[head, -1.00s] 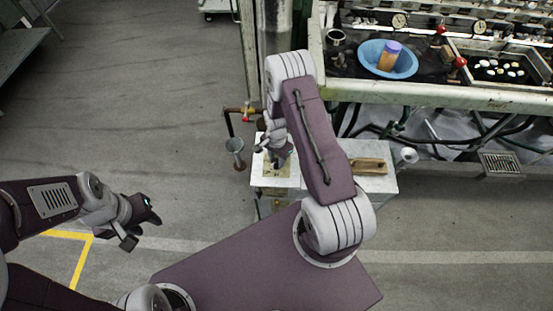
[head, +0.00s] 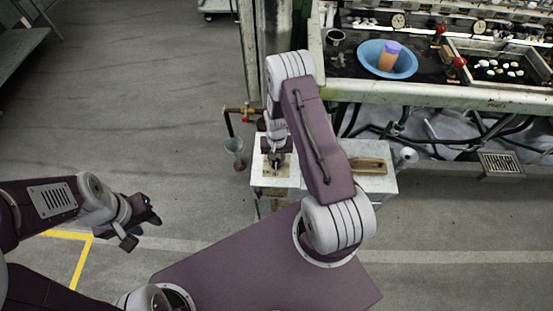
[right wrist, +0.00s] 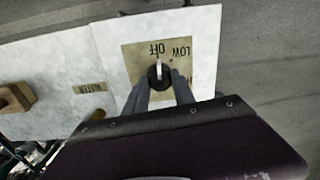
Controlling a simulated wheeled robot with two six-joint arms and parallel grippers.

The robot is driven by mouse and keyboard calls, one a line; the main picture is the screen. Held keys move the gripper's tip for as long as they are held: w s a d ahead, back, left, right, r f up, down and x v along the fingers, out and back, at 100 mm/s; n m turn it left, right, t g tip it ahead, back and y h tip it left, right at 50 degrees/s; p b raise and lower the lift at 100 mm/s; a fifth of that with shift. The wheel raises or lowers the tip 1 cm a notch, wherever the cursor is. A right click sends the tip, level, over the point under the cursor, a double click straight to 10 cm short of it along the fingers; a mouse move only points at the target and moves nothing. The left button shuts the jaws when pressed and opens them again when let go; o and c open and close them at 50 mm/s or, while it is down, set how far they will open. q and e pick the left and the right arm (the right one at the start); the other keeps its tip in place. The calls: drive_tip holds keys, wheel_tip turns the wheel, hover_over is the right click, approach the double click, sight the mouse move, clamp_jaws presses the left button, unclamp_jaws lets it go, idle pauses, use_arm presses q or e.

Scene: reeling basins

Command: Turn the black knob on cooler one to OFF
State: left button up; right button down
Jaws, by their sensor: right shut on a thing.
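The black knob (right wrist: 158,76) has a white pointer line and sits on a brass-coloured plate (right wrist: 135,62) on top of a pale metal box (head: 262,182). In the right wrist view the plate's lettering is upside down, and the pointer lines up with the word OFF; LOW is to its right. My right gripper (head: 277,160) is over the plate, and in the right wrist view its two fingers (right wrist: 161,88) are closed on the knob's sides. My left gripper (head: 146,217) hangs over bare floor at the left, away from the box; its jaw gap is unclear.
A plate marked WATER (right wrist: 89,87) and a wooden block (head: 368,166) are on the box top. A pipe with a small cup (head: 235,147) stands left of the box. The basin bench (head: 430,95), holding a blue bowl (head: 372,60), is behind.

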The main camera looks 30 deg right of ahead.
sight(277, 162)
drive_tip(key=shift+n, duration=0.4)
drive_tip(key=c, duration=1.1)
unclamp_jaws()
drive_tip(key=shift+o, duration=0.2)
wheel_tip(277, 162, up, 9)
